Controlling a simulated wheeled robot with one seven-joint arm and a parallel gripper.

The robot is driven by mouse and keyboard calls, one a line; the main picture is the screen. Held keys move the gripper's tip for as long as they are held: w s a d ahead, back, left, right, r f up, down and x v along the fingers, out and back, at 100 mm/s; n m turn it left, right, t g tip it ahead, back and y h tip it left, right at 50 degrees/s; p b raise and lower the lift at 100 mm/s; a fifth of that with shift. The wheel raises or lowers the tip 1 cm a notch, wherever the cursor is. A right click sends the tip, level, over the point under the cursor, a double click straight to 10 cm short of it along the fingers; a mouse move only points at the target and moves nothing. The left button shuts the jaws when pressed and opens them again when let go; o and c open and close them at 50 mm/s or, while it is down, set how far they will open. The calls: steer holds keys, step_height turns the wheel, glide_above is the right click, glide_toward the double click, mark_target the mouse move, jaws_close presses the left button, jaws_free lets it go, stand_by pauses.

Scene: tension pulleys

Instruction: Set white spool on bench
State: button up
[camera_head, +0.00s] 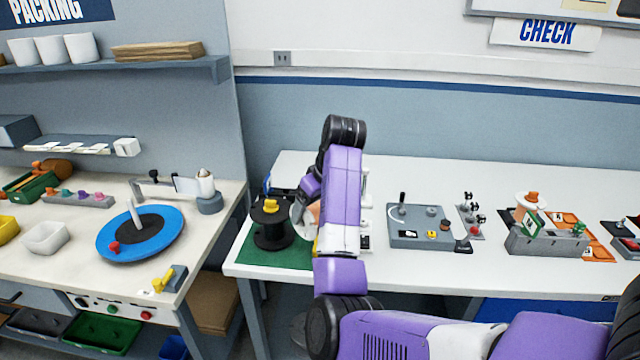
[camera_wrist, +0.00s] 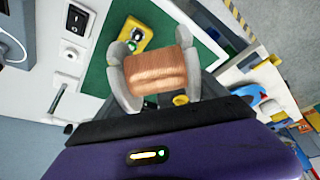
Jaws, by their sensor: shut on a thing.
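The white spool, wound with copper-coloured wire, shows in the wrist view (camera_wrist: 155,72) between pale grey-white side pieces; I cannot clearly separate its flanges from my fingers there. In the head view its pale round flange (camera_head: 301,221) shows beside my arm. My gripper (camera_wrist: 157,62) is shut on the spool and holds it over the green mat area at the left end of the white bench (camera_head: 430,175). My arm hides much of the spool and the gripper in the head view. Whether the spool touches anything below cannot be told.
A black spool with a yellow top (camera_head: 271,234) stands on the green mat (camera_head: 262,256), close left of my gripper. A yellow device (camera_wrist: 132,36) lies on the mat. A grey control panel (camera_head: 420,235) sits right of my arm. The bench's back strip is largely clear.

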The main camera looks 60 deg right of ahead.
steer(key=s+a+f+n, duration=0.2)
steer(key=s+a+f, duration=0.2)
steer(key=a+f, duration=1.4)
steer(key=s+a+f+n+y, duration=0.1)
steer(key=s+a+f, duration=0.3)
steer(key=a+f, duration=1.4)
steer(key=a, duration=0.3)
steer(key=shift+s+f+n, duration=0.15)
steer(key=shift+f+n, duration=0.2)
steer(key=shift+n, duration=0.05)
